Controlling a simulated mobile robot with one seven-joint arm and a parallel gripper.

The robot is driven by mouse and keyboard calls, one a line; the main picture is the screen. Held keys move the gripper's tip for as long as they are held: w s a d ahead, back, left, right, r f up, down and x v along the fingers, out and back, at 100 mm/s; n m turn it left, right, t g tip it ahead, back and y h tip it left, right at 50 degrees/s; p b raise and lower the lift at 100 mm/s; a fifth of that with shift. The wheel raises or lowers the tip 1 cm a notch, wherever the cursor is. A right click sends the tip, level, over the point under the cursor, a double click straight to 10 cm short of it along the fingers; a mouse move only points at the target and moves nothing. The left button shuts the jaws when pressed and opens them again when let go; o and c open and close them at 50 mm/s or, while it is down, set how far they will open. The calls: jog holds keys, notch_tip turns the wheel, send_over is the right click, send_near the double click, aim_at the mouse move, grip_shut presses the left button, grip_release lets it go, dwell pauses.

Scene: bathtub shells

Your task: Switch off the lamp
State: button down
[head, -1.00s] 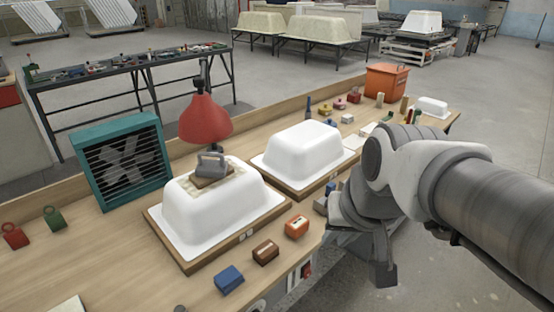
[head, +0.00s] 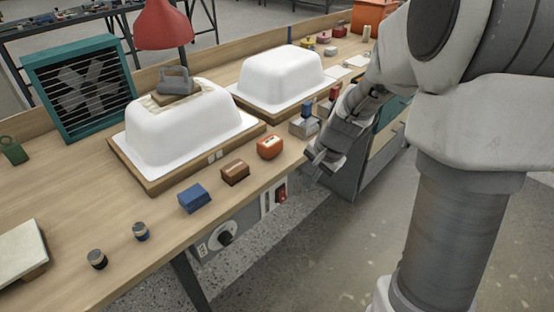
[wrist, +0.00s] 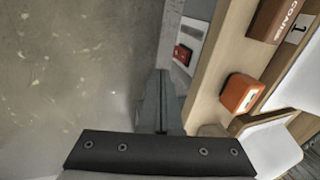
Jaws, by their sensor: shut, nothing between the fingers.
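The lamp's red shade (head: 163,27) hangs above the nearer white tub shell; its top is cut off by the frame edge. I cannot tell whether it is lit. A red switch (head: 281,193) sits on a light plate under the bench's front edge. It also shows in the wrist view (wrist: 183,54), up and to the right of the fingertips. My gripper (head: 317,161) is at the bench's front edge, to the right of and above the switch in the head view, apart from it. In the wrist view its fingers (wrist: 160,82) are together and empty.
A panel with a black knob (head: 225,237) is left of the switch. Orange (head: 270,147), brown (head: 235,172) and blue (head: 194,198) blocks line the bench edge. Two white shells (head: 190,124) and a teal fan (head: 80,85) stand behind. The floor in front is clear.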

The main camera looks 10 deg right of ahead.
aim_at(283, 195)
jog(key=f, duration=0.2)
jog(key=shift+w+d+f+m, duration=0.35)
jog(key=shift+d+f+m, duration=0.05)
jog(key=w+a+f+b, duration=0.4)
jog(key=w+f, duration=0.1)
jog(key=f, duration=0.5)
jog(key=shift+w, duration=0.35)
jog(key=shift+a, duration=0.1)
